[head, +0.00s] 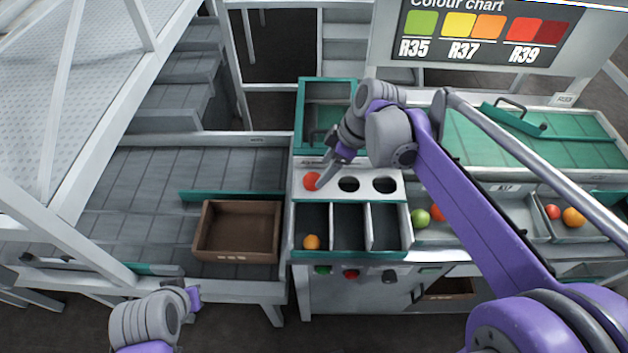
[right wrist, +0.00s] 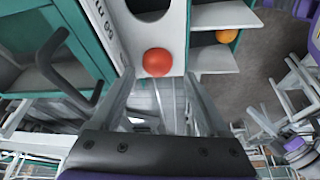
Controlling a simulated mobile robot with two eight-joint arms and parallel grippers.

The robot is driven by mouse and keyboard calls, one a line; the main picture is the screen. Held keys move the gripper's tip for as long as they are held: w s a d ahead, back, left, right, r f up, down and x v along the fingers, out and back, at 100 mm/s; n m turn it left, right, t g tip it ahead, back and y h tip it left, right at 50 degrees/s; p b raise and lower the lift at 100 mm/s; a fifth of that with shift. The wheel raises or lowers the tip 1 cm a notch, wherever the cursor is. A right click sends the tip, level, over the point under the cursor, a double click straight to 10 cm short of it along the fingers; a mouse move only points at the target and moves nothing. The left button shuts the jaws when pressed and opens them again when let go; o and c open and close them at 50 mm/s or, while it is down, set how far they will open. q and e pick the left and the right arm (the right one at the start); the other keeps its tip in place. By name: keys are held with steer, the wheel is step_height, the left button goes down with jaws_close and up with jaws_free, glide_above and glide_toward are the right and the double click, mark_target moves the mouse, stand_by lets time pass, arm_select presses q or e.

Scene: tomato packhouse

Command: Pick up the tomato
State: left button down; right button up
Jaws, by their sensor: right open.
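A red tomato (head: 312,181) sits at the leftmost place of the white panel with round holes (head: 330,192). In the right wrist view the red tomato (right wrist: 157,62) lies ahead, between the lines of the two fingers. My right gripper (head: 323,180) is open beside the tomato, at its right in the head view. In the right wrist view the right gripper (right wrist: 155,90) has its fingers spread with nothing held. I cannot tell whether a finger touches the tomato. My left arm shows at the lower left, but its fingers are not visible.
An orange tomato (head: 311,242) lies in the left front compartment; it also shows in the right wrist view (right wrist: 226,36). A brown crate (head: 237,255) stands at the left. A green tomato (head: 420,218) lies in a tray at the right. A colour chart (head: 480,38) stands behind.

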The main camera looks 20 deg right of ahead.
mark_target(315, 177)
steer(key=x, duration=0.5)
steer(key=shift+w+a, duration=0.25)
steer(key=shift+w, duration=0.15)
steer(key=c, duration=0.7)
